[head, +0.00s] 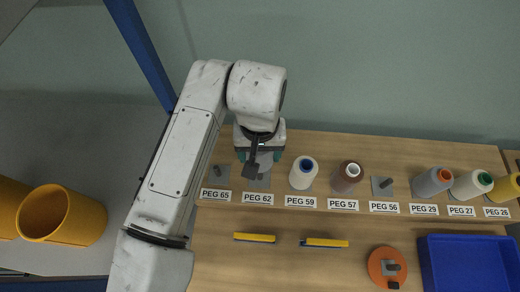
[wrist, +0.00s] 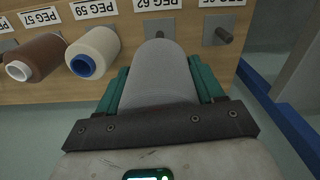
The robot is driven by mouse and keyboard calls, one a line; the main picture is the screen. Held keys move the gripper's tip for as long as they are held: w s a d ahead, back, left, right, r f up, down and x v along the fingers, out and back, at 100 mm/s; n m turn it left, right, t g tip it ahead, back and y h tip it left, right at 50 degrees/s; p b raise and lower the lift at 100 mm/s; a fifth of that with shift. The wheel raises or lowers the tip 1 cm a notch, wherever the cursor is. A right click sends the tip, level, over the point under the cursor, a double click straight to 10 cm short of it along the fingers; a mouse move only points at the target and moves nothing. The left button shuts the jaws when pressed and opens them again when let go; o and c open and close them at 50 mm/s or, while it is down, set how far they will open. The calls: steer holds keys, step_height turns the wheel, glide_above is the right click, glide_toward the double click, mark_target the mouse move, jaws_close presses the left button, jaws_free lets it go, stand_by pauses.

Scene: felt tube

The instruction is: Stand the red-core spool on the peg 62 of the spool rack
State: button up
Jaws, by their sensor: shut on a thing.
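My gripper (head: 260,157) is shut on a grey spool (wrist: 160,75), its green fingers on either side of the thread. The spool's core colour is hidden in both views. In the head view the spool (head: 265,162) is mostly covered by my gripper, over the peg 62 place. The peg 62 plate (head: 257,183) shows partly below it, behind its label (head: 258,198). In the wrist view the far end of the spool lies in front of the peg 62 plate (wrist: 160,28). The peg itself is hidden, so I cannot tell whether the spool is around it.
Peg 65 (head: 218,172) is bare on the left. A blue-core cream spool (head: 304,173) stands on peg 59, a brown spool (head: 347,177) on peg 57. Peg 56 (head: 384,185) is bare. Yellow bars (head: 254,237), an orange disc (head: 378,262) and a blue tray (head: 462,238) lie in front.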

mark_target(260, 162)
steer(key=shift+f+b, duration=2.25)
steer(key=shift+f, duration=0.3)
steer(key=shift+r+p, duration=0.1)
steer(key=shift+p, duration=0.2)
steer(key=shift+f, duration=0.2)
steer(key=shift+f+b, duration=1.35)
steer(key=shift+f, duration=1.55)
steer(key=o, duration=1.5)
steer(key=shift+r, duration=0.1)
step_height(260, 162, up, 11)
steer(key=shift+f+b, duration=0.2)
steer(key=shift+b, duration=0.3)
